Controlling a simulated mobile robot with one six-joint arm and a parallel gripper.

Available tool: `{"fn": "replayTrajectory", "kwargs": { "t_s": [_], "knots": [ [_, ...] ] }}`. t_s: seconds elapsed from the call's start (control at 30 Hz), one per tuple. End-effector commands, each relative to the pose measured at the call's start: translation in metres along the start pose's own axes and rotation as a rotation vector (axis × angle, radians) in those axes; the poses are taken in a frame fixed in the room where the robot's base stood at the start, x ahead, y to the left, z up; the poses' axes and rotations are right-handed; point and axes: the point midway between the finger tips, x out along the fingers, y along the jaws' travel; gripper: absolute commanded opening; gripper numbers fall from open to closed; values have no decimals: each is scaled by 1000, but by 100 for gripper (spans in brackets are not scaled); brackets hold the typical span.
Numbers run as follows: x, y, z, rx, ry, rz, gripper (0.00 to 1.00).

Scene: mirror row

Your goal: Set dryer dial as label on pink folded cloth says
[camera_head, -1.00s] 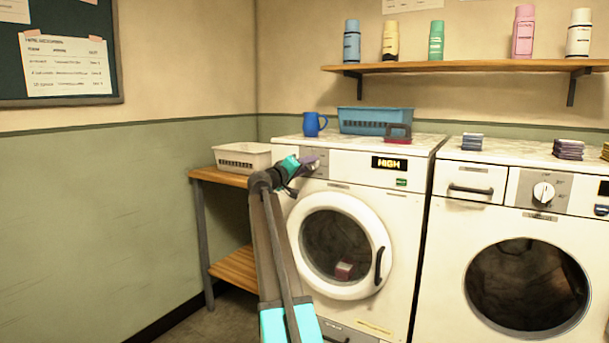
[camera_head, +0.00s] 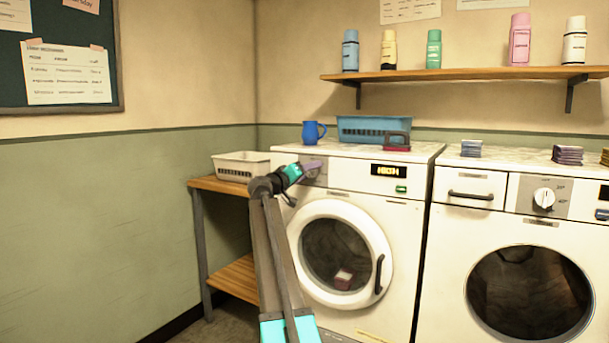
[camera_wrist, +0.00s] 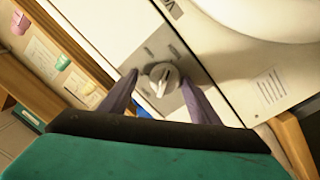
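The left machine (camera_head: 352,192) has a closed round glass door and a display (camera_head: 388,171) that reads HIGH. Its dial (camera_wrist: 161,78) is a round grey knob with a pale pointer bar on a grey panel. My gripper (camera_head: 315,166) is at the panel's left end and hides the dial in the head view. In the wrist view my gripper (camera_wrist: 159,76) is open, with one finger on each side of the dial; contact is unclear. A small pinkish thing with a pale patch (camera_head: 343,279) shows behind the door glass, perhaps the folded cloth; no label text is readable.
A blue mug (camera_head: 313,132), a blue basket (camera_head: 373,128) and a dark red handled object (camera_head: 397,142) stand on the left machine. A white basket (camera_head: 241,166) is on the wooden bench. The right machine (camera_head: 450,237) bears folded cloths (camera_head: 567,155). Bottles line the shelf (camera_head: 465,75).

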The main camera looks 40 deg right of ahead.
Motion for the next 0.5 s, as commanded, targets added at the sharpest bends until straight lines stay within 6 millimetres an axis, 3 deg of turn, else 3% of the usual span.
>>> {"fn": "replayTrajectory", "kwargs": {
  "t_s": [0.5],
  "knots": [
    [-13,-4,0,0,2,-7,56]
  ]
}}
